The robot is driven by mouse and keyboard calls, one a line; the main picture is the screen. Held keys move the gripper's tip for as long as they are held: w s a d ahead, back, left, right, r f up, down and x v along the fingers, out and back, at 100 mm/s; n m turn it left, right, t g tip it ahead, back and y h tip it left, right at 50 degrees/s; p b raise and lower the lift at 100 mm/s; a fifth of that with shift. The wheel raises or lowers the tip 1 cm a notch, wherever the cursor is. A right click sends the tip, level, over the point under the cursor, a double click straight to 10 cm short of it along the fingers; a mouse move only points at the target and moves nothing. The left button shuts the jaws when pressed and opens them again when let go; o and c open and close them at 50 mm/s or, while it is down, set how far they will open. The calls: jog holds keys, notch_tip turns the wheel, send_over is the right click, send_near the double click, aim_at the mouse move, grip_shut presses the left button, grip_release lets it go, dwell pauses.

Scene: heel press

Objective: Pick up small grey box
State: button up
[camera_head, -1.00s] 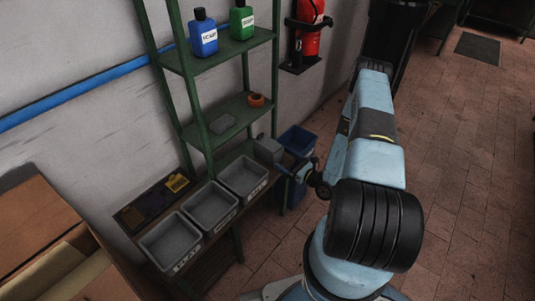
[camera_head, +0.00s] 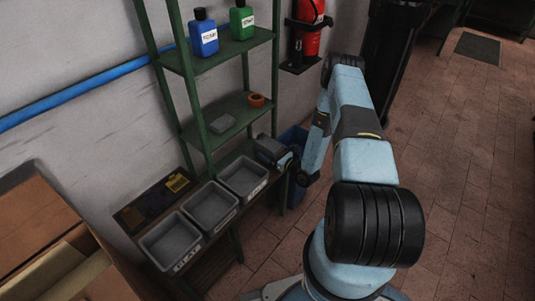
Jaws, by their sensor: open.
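A small grey box (camera_head: 222,123) lies on the middle shelf of the green rack, towards its left side. My gripper (camera_head: 262,139) is at the right end of the lower bench level, below and to the right of the box and apart from it. Its grey body shows beside the rack's right post. The fingers are small and partly hidden in this view; they are open, and I see nothing held between them.
An orange ring-shaped item (camera_head: 256,100) shares the middle shelf (camera_head: 240,107). Blue (camera_head: 204,36) and green (camera_head: 242,20) bottles stand on the shelf above. Several grey trays, including one (camera_head: 170,242) at the front, line the bench. A blue bin (camera_head: 294,140) stands behind my wrist.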

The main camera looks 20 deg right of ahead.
jog(key=c, duration=0.9)
jog(key=shift+r, duration=0.15)
jog(key=shift+r, duration=0.55)
notch_tip(320, 180, up, 2)
jog(key=s+r, duration=0.4)
jog(key=r, duration=0.1)
jog(key=shift+s+a+r, duration=0.1)
jog(key=shift+s+a, duration=0.15)
jog(key=s+a+r, duration=0.1)
jog(key=s+r, duration=0.3)
jog(key=s, duration=0.5)
notch_tip(320, 180, up, 5)
jog(key=m+t+h, duration=0.3)
jog(key=m+h, duration=0.4)
jog(key=h, duration=0.3)
send_over(271, 145)
jog(key=s, duration=0.5)
jog(key=shift+w+d+f, duration=0.15)
jog(key=shift+w, duration=0.1)
